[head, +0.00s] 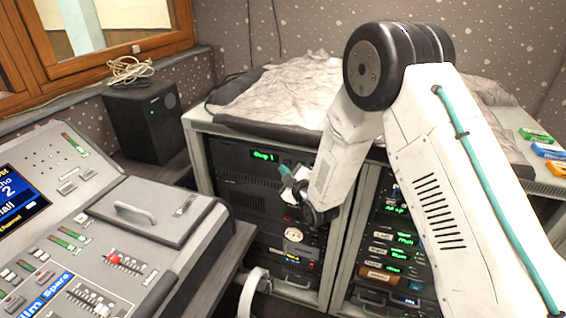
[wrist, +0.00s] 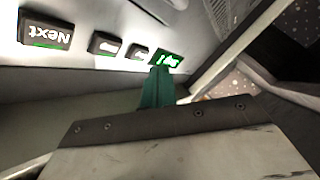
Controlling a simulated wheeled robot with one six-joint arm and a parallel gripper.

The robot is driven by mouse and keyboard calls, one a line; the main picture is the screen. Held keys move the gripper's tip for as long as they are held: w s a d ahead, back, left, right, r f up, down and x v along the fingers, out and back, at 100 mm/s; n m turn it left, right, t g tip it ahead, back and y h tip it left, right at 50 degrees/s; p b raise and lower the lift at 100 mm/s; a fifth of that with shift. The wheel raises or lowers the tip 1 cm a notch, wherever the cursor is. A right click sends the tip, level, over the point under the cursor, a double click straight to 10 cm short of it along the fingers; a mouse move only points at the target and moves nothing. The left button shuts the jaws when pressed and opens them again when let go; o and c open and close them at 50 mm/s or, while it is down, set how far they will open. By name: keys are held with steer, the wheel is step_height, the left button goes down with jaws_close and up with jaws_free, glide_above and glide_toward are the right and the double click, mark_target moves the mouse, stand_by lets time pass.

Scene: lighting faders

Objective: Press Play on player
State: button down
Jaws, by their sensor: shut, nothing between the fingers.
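The player (head: 232,150) is the dark unit at the top of the left rack, with a green-lit display (head: 264,156) reading "Stop 1". In the wrist view its face appears upside down, with a "Next" button (wrist: 45,31), two smaller dark buttons (wrist: 105,44) whose labels I cannot read, and the green display (wrist: 166,60). I cannot tell which button is Play. My gripper (head: 284,171) is shut and empty in front of the player, just right of and below the display. In the wrist view its green fingertips (wrist: 157,78) overlap the display's edge; contact cannot be told.
A mixing desk (head: 100,225) with faders stands at left, and a black speaker (head: 146,120) behind it. A grey cover (head: 275,95) lies on the rack top. Another rack of lit units (head: 395,240) stands right, partly behind my arm. Small coloured boxes (head: 548,151) lie at far right.

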steer(key=shift+w+d, duration=0.2)
steer(key=shift+w, duration=0.4)
stand_by(1.6)
steer(key=shift+w+d, duration=0.15)
steer(key=shift+w, duration=0.05)
steer(key=shift+w+d, duration=0.1)
steer(key=shift+w, duration=0.2)
stand_by(0.6)
steer(key=shift+s, duration=0.1)
steer(key=shift+s+a, duration=0.25)
steer(key=shift+s, duration=0.35)
steer(key=s, duration=0.1)
steer(key=s+a, duration=0.1)
steer(key=s, duration=0.2)
steer(key=shift+s+a, duration=0.35)
steer(key=shift+s, duration=0.05)
